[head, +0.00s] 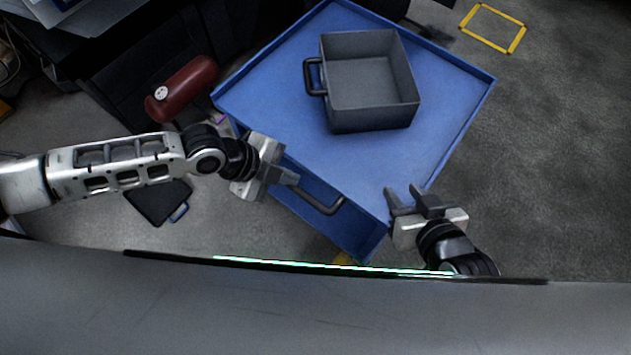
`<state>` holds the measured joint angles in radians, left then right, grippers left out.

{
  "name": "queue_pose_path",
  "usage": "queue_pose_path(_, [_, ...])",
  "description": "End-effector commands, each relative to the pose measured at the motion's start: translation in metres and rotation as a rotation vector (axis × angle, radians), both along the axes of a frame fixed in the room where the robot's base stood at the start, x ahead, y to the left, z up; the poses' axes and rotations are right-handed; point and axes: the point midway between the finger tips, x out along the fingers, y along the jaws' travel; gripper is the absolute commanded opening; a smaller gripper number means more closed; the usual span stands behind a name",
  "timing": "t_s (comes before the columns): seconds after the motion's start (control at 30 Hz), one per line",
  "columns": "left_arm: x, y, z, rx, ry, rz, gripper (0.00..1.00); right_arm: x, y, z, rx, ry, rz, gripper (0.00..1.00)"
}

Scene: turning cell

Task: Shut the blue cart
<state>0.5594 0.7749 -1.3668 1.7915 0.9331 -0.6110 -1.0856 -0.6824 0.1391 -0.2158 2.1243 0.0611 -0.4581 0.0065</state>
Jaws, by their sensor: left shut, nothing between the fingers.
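The blue cart (455,120) stands in the middle, turned at an angle, with a flat rimmed top. Below its near left edge is a darker blue drawer front (350,233) with a dark bar handle (322,207). I cannot tell how far the drawer stands out. My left gripper (293,178) is shut and empty, its tips close to the upper left end of the handle; contact is unclear. My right gripper (406,193) appears open and empty, at the near corner of the cart top. Its fingertips overlap the rim in the view.
A grey open bin (370,120) with a side handle sits on the cart top and looks empty. A red cylinder (183,88) is left of the cart. A dark flat object (158,200) lies on the floor. A yellow floor frame (493,28) is at the upper right; floor there is clear.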

Motion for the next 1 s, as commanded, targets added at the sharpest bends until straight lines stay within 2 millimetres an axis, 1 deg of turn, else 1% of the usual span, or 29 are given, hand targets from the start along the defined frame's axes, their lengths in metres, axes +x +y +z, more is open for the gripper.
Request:
queue_pose_path(0.03, [0.0,-0.006,-0.006,-0.003,0.001,-0.002,0.0,0.0,0.0,-0.001,0.0,0.0,0.0,0.36])
queue_pose_path(0.3, [0.01,-0.035,-0.046,-0.004,0.0,-0.001,0.0,0.001,0.001,-0.005,0.008,-0.003,-0.001,0.36])
queue_pose_path(0.5, [0.014,-0.05,-0.066,-0.004,0.0,-0.001,0.0,0.002,0.001,-0.004,0.016,-0.009,-0.001,0.36])
queue_pose_path(0.67, [0.016,-0.055,-0.072,-0.006,0.0,0.0,0.0,0.003,0.001,-0.003,0.018,-0.012,-0.001,0.36])
queue_pose_path(1.0, [0.016,-0.055,-0.072,-0.006,-0.001,0.001,0.0,0.003,0.001,-0.001,0.019,-0.016,-0.002,0.36])
